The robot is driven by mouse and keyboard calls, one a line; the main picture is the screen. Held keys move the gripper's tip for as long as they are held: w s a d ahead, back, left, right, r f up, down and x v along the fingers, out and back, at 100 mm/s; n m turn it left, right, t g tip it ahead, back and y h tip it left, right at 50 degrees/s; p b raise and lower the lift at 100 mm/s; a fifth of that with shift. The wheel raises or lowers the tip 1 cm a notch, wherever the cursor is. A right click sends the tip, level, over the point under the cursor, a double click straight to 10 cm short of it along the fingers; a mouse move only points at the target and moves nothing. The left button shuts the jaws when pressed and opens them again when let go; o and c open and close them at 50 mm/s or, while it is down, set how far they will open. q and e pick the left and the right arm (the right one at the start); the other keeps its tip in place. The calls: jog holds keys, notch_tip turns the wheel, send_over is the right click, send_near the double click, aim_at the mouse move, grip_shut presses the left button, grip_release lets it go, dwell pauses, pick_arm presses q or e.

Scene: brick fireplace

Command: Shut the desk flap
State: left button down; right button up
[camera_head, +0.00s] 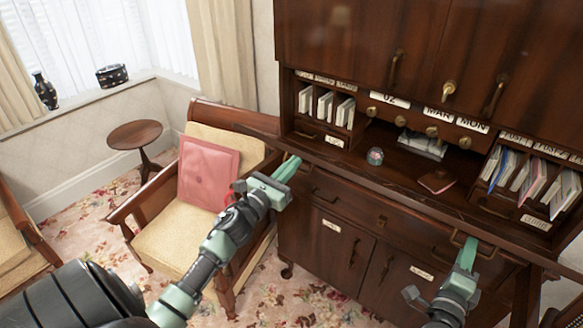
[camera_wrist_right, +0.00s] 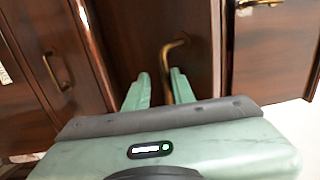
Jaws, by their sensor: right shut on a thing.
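The dark wooden desk (camera_head: 420,205) has a flat ledge running in front of its open compartments. I cannot clearly tell the flap from this ledge. Below it is a front panel with a keyhole (camera_head: 381,221) and pull handles. My right gripper (camera_head: 467,250) is at the right handle on this front; in the right wrist view its fingers (camera_wrist_right: 158,88) are around the brass handle (camera_wrist_right: 173,55). My left gripper (camera_head: 288,168) is by the left end of the ledge, close to its edge; whether it touches is unclear, and its finger gap is not visible.
On the desk are a small glass jar (camera_head: 375,156), a reddish-brown book (camera_head: 436,182) and envelopes (camera_head: 534,181) in slots. An armchair with a pink cushion (camera_head: 208,171) stands close on the left. A round side table (camera_head: 135,135) is further back.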

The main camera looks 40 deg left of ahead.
pick_arm(q)
jog(key=shift+r, duration=0.35)
